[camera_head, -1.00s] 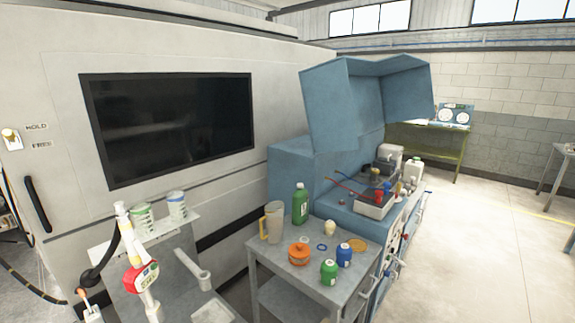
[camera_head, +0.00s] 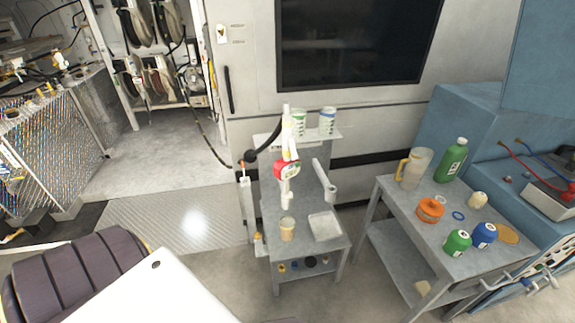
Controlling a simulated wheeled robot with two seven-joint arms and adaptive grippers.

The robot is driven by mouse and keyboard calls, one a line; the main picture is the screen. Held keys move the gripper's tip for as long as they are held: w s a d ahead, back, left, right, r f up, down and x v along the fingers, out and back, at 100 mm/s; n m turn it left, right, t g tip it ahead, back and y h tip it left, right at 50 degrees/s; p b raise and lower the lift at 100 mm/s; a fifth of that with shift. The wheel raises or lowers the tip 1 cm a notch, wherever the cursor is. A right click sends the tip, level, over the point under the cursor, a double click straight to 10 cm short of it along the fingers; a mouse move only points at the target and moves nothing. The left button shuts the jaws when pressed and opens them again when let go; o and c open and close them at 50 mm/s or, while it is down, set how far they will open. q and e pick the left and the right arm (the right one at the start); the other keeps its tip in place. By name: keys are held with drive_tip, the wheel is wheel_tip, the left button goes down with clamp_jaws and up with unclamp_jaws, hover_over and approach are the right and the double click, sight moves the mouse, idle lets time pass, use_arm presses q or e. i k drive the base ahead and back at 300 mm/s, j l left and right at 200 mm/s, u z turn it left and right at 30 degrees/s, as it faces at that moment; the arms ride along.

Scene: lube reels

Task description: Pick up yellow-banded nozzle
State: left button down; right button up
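I cannot clearly pick out a yellow-banded nozzle. Several hose reels (camera_head: 133,80) hang in an open bay at the upper left, and black hoses run down beside them. Small yellow bits show near the reels, too small to tell what they are. A white dispensing stand with a red-rimmed meter (camera_head: 287,169) rises from a small grey cart (camera_head: 285,246). Neither of my grippers is in view.
A grey table (camera_head: 385,205) at the right holds a jug (camera_head: 414,168), a green bottle (camera_head: 452,160) and an orange container (camera_head: 430,210). A tan cup (camera_head: 287,229) and a pale tray (camera_head: 324,226) sit on the cart. Open floor (camera_head: 150,165) lies before the reels.

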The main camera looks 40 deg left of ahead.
sight(279, 164)
drive_tip(key=j+u, duration=0.1)
drive_tip(key=u, duration=0.65)
drive_tip(key=i+j+u, duration=0.1)
drive_tip(key=u, duration=0.3)
